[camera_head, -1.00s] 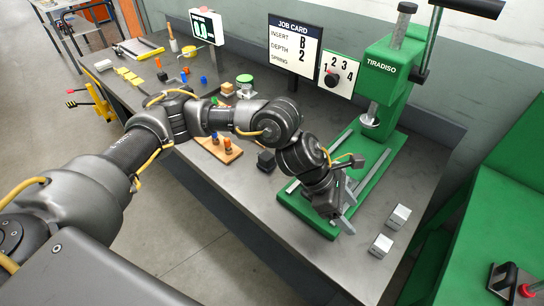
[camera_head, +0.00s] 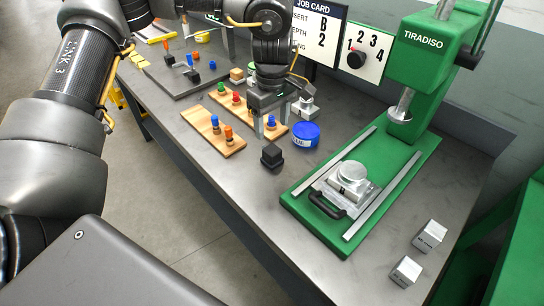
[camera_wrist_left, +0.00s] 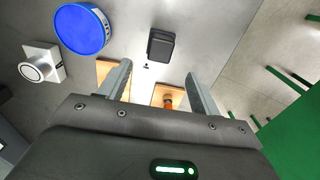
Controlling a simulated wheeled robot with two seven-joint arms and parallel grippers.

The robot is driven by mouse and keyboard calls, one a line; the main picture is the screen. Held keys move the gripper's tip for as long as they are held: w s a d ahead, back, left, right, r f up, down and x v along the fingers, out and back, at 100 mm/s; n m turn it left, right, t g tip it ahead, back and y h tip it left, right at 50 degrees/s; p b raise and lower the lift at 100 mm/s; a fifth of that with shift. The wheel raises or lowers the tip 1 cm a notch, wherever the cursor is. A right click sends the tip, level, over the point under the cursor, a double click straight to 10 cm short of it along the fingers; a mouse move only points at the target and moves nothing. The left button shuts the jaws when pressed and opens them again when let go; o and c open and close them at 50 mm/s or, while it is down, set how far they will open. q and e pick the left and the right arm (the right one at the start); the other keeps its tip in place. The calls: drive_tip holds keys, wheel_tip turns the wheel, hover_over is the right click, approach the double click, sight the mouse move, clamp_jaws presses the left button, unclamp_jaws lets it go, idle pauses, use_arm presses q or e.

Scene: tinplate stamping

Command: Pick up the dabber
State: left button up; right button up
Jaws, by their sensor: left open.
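A small black block (camera_head: 272,155) with a squarish top stands on the grey bench; it may be the dabber, but I cannot tell for sure. It also shows in the left wrist view (camera_wrist_left: 160,45), ahead of the fingertips. My left gripper (camera_head: 270,128) points down just behind the block in the head view, over the end of a wooden board. In the left wrist view its two fingers (camera_wrist_left: 158,73) are apart with nothing held between them. My right gripper is not in view.
Wooden boards (camera_head: 205,125) with coloured pegs lie beside the gripper. A round blue tin (camera_head: 306,135) stands right of it. The green press (camera_head: 405,170) holds a metal die (camera_head: 350,185) with a black handle. Two metal blocks (camera_head: 406,271) lie at the front right. Bench around the black block's front is clear.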

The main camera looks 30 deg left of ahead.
sight(272, 149)
use_arm(q)
wheel_tip(272, 149, down, 4)
drive_tip(key=shift+w+r, duration=0.1)
drive_tip(key=shift+f, duration=0.4)
drive_tip(key=f+p, duration=0.1)
drive_tip(key=f, duration=0.3)
drive_tip(key=shift+s+f, duration=0.2)
drive_tip(key=shift+f, duration=0.3)
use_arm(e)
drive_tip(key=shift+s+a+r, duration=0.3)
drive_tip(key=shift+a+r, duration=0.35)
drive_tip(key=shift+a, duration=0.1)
use_arm(q)
drive_tip(key=shift+c, duration=0.3)
drive_tip(key=c, duration=1)
drive_tip(key=shift+c, duration=0.2)
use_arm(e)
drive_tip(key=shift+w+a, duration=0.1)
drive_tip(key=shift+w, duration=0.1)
use_arm(q)
drive_tip(key=shift+r, duration=0.15)
